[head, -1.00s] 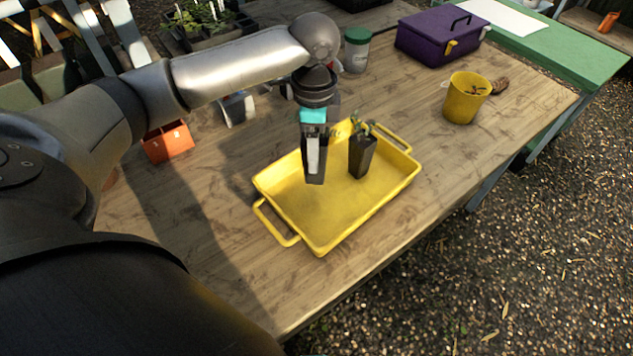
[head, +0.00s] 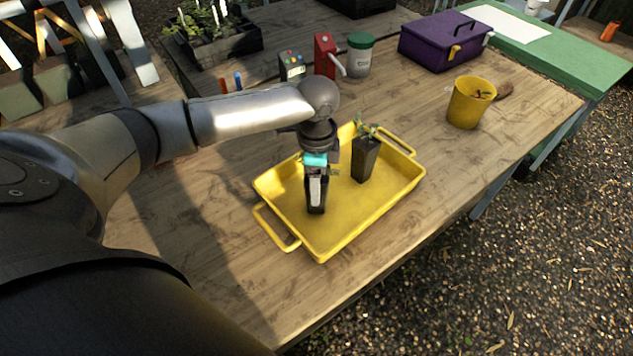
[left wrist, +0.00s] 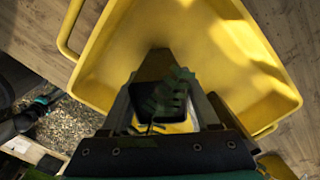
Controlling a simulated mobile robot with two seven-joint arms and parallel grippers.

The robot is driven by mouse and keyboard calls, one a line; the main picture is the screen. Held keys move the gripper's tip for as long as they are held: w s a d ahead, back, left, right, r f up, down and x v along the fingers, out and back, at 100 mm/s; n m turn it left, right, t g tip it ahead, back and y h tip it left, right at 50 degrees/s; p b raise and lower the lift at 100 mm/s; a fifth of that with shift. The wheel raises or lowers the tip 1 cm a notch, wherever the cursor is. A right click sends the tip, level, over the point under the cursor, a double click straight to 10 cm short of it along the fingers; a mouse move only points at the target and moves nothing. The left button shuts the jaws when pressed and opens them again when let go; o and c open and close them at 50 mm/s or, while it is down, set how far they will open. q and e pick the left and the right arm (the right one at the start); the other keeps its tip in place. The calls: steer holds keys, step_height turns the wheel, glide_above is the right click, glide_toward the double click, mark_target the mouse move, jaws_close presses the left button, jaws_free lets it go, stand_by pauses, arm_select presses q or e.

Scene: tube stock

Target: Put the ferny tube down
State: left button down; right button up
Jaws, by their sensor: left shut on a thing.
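My left gripper (head: 315,190) is shut on the ferny tube (head: 316,209), a slim black tapered tube, inside the yellow tray. In the left wrist view the ferny tube (left wrist: 160,108) is between the fingers, with dark green fern fronds (left wrist: 172,88) over its square mouth. It looks roughly upright. Its lower end is at or close to the tray floor; I cannot tell if it touches. The yellow tray (head: 290,220) has handles at both ends. A dark part of mine with a teal band, probably my right gripper (left wrist: 45,98), shows at the left wrist view's edge.
Another black tube (head: 366,160) with a green plant stands in the tray, right of my gripper. A yellow pot (head: 468,105), purple toolbox (head: 430,48), lidded jar (head: 358,60) and red device (head: 325,55) stand farther back. The tray's near floor is clear.

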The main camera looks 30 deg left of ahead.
arm_select(q)
steer(key=shift+f, duration=0.1)
steer(key=shift+c, duration=0.7)
jaws_free()
step_height(320, 180, up, 12)
steer(key=p, duration=0.3)
